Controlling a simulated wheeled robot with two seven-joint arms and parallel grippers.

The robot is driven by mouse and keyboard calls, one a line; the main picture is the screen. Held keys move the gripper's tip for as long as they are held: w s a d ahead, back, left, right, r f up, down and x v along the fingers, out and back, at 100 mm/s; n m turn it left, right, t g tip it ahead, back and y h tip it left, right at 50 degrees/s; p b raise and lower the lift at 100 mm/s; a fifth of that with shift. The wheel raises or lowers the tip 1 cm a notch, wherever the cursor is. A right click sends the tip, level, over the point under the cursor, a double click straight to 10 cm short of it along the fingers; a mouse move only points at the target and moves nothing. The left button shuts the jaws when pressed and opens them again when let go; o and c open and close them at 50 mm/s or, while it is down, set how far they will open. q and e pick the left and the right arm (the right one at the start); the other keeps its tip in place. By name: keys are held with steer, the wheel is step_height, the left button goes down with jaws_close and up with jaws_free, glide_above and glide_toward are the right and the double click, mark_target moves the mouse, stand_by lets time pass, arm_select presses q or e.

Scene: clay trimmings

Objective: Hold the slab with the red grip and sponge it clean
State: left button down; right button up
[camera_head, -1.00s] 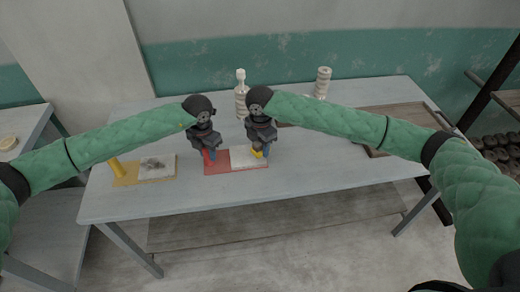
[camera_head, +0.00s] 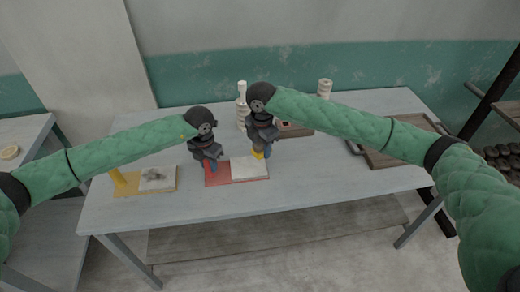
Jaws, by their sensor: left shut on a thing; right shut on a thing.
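A red board with a pale slab (camera_head: 250,172) on its right part lies near the table's front edge. My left gripper (camera_head: 212,164) is shut on the upright red grip (camera_head: 208,166) at the board's left end. My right gripper (camera_head: 262,151) is shut on a small yellow sponge (camera_head: 257,155), over the slab's far edge. Whether the sponge touches the slab is unclear. The slab's visible top looks pale, without clear dark marks. The gripper and sponge hide part of its far edge.
A yellow board (camera_head: 130,190) with a yellow grip (camera_head: 118,177) and a dark-smudged slab (camera_head: 157,179) lies to the left. A pale bottle (camera_head: 242,105), a ribbed pale stack (camera_head: 324,89) and a wooden tray (camera_head: 400,155) stand farther back. The front right of the table is clear.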

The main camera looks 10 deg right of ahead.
arm_select(q)
steer(key=c, duration=1)
jaws_free()
steer(key=shift+r, duration=0.1)
step_height(320, 180, up, 12)
steer(key=shift+f, duration=0.15)
